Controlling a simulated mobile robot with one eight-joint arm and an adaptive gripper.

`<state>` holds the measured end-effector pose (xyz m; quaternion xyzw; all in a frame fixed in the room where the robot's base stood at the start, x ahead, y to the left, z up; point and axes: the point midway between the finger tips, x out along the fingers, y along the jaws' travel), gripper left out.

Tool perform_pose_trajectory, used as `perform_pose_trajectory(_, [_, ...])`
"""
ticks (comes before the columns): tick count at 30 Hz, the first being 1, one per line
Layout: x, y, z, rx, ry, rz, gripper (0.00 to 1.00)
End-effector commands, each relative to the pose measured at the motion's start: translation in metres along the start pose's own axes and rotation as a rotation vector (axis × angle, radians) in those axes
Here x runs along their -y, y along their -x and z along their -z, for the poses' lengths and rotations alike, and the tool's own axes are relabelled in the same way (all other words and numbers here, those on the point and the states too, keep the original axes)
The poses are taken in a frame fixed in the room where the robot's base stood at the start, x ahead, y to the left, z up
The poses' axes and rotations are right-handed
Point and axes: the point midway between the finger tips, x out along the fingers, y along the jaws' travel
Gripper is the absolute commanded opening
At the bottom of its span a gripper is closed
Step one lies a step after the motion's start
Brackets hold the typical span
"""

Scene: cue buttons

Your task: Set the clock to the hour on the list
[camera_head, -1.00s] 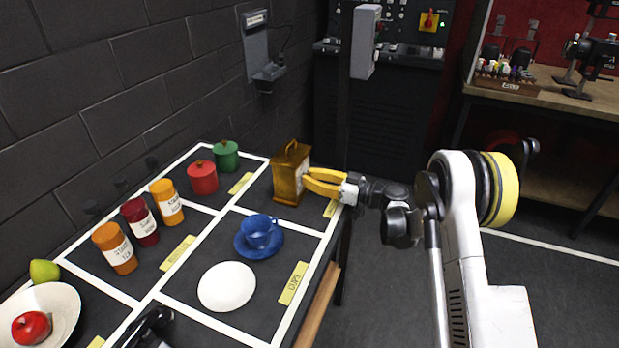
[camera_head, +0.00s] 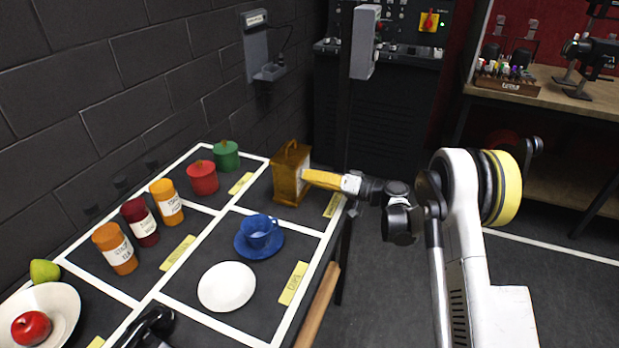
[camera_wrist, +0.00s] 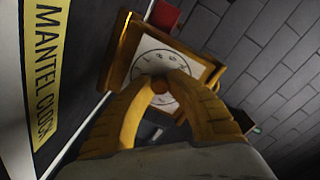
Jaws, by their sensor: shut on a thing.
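The mantel clock (camera_head: 286,180) is a wooden box with a top handle. It stands upright in the far right section of the table. In the wrist view its pale round dial (camera_wrist: 180,68) faces me, with the hour marks too blurred to read. My gripper (camera_head: 306,176) is at the dial side of the clock. In the wrist view my yellow fingers (camera_wrist: 160,84) are closed on a small reddish-brown knob (camera_wrist: 160,83) at the middle of the dial. The fingers hide the lower dial and any hand. I cannot make out an hour list.
A yellow "MANTEL CLOCK" label (camera_wrist: 47,60) lies by the clock.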

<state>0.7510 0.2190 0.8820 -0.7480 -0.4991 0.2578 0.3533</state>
Motion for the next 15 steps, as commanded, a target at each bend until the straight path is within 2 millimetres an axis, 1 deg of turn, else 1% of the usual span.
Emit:
perform_pose_trajectory(9, [-0.0001,0.0003,-0.0005,0.015,-0.295,-0.001,0.0])
perform_pose_trajectory(15, [0.0,0.0002,-0.0005,0.023,-0.462,-0.001,0.0])
